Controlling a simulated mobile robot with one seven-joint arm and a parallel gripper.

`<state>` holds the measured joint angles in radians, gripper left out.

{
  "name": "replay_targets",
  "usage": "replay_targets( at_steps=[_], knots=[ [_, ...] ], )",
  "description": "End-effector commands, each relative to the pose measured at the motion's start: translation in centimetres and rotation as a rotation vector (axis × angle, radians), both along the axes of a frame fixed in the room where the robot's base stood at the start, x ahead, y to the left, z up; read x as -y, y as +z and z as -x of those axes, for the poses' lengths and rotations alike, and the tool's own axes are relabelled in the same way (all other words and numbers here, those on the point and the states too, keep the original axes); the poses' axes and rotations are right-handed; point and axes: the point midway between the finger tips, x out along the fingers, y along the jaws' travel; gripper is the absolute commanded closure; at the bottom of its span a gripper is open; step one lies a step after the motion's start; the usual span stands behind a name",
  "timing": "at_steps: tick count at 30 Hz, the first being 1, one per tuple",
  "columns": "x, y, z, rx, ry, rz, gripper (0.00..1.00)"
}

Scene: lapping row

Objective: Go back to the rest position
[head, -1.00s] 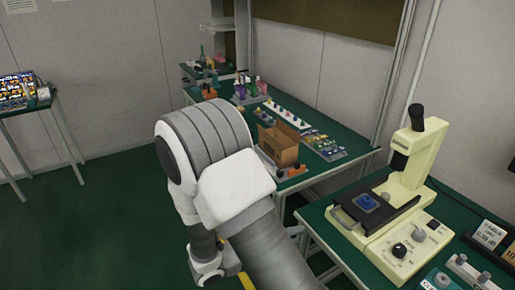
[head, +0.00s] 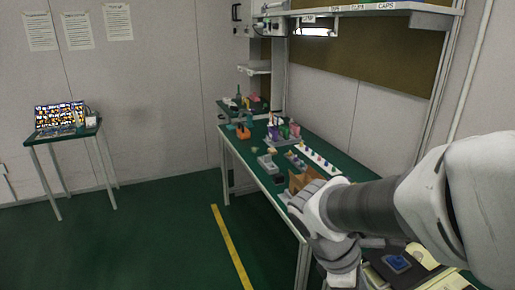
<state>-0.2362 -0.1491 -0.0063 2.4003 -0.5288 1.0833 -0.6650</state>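My arm comes in from the right edge in the head view and bends near the bottom middle. Its lower white links run down toward the bottom edge. My gripper is not to be seen, so I cannot tell whether it is open or holds anything. The arm covers part of the green workbench and part of the cream machine behind it.
A green-topped bench (head: 250,155) with several small parts stands at centre right. A brown box (head: 305,179) is partly behind my arm. A blue piece (head: 398,263) shows at the machine. A small table (head: 60,135) stands far left. Green floor (head: 130,240) with a yellow line (head: 232,250) is clear.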

Motion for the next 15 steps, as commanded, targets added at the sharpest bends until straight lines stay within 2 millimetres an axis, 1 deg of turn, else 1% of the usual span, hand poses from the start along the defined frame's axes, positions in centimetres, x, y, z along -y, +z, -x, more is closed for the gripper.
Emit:
replay_targets(
  at_steps=[1,9,12,15],
  knots=[
    [-0.2,1.4,0.5,0.08,-0.095,-0.054,0.54],
    [-2.3,6.5,2.1,0.45,-0.609,-0.37,0.54],
    [-3.0,8.4,2.5,0.56,-0.778,-0.486,0.54],
    [-3.6,10.0,2.8,0.642,-0.911,-0.585,0.54]
  ],
)
